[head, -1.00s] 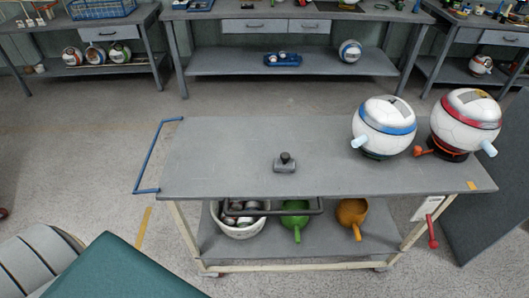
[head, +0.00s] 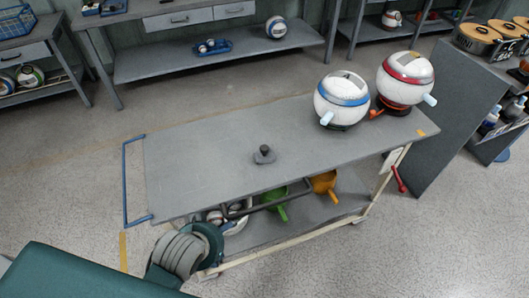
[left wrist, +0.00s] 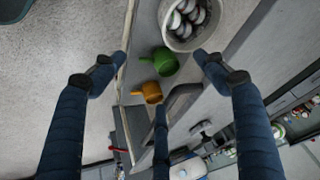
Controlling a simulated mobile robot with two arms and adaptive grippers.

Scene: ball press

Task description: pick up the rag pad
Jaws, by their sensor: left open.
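The rag pad, a small grey pad with a dark knob, (head: 264,156) lies on the grey top of the cart (head: 200,160), near its middle. A small dark shape on the cart top in the left wrist view may be the same pad, but I cannot tell for sure. My left arm reaches the cart's near left corner in the head view, below and left of the pad; its fingers are not clear there. In the left wrist view my left gripper (left wrist: 158,78) has its blue fingers spread, with nothing between them. My right gripper is not in view.
Two white ball-shaped devices, one blue-banded (head: 342,98) and one red-banded (head: 405,80), stand at the cart's right end. The lower shelf holds a bowl of balls (left wrist: 186,40), a green cup (left wrist: 158,62) and an orange cup (left wrist: 149,92). A dark bar (head: 265,200) runs along the front.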

